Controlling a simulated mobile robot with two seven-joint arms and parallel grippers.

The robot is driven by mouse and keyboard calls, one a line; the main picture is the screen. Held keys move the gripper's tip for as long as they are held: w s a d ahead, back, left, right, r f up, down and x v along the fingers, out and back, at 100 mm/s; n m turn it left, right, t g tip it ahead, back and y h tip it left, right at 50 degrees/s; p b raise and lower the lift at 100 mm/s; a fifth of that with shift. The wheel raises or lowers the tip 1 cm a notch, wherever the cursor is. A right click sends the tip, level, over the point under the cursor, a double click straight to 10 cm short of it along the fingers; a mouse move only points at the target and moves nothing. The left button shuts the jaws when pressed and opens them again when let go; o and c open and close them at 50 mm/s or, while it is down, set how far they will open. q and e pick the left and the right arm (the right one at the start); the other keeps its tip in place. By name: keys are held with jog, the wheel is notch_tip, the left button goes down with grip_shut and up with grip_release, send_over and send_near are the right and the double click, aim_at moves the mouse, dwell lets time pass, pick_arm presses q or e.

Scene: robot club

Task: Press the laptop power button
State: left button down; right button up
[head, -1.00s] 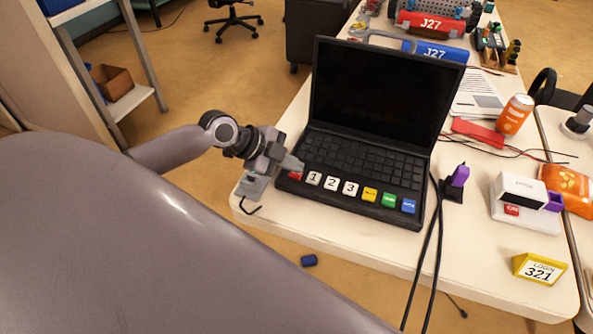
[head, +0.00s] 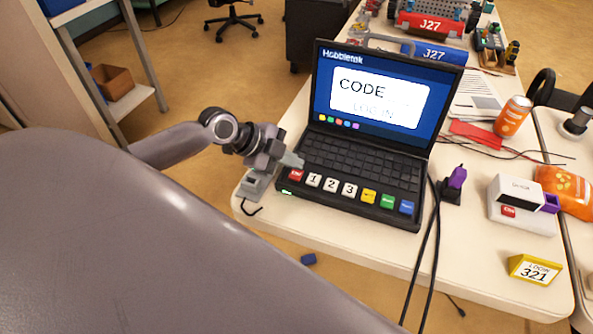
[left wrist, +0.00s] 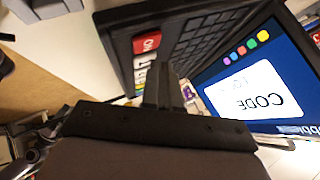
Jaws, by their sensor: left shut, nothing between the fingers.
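A black laptop (head: 363,165) stands open on the white table. Its screen (head: 372,100) is lit blue and shows a white box reading "CODE" and "LOG IN". A red power button (head: 296,175) sits at the front left of its keyboard, left of white keys 1, 2, 3. A small green light glows on the front edge below it. My left gripper (head: 295,160) is shut and empty, its tips just above and behind the red button, seemingly apart from it. In the left wrist view the red button (left wrist: 147,43) shows beyond the fingers (left wrist: 163,88). My right gripper is not in view.
A yellow login sign reading 321 (head: 535,270) stands at the table's front right. A white box with a red button (head: 522,203), a purple-topped plug (head: 453,185), an orange can (head: 512,117) and black cables lie right of the laptop.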

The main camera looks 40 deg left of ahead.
aim_at(292, 175)
pick_arm(q)
jog(key=shift+r, duration=0.1)
notch_tip(292, 175, up, 6)
jog(key=p, duration=0.5)
dwell(0.4)
jog(key=s+d+f, duration=0.1)
jog(key=s+d, duration=0.1)
jog(key=s+d+f+n+g, duration=0.1)
jog(key=s+d+f, duration=0.1)
jog(key=s+d+f+n, duration=0.1)
jog(key=s+d+f, duration=0.1)
jog(key=s+d, duration=0.1)
jog(key=shift+s+g, duration=0.1)
jog(key=shift+g, duration=0.3)
jog(key=s+n+g+y, duration=0.2)
jog(key=s+n+y, duration=0.4)
jog(key=s+n, duration=0.9)
jog(key=w+d+f+m+t+h, duration=0.2)
jog(key=w+d+f+t, duration=0.1)
jog(key=f+t, duration=0.4)
notch_tip(292, 175, down, 2)
jog(key=shift+w, duration=0.85)
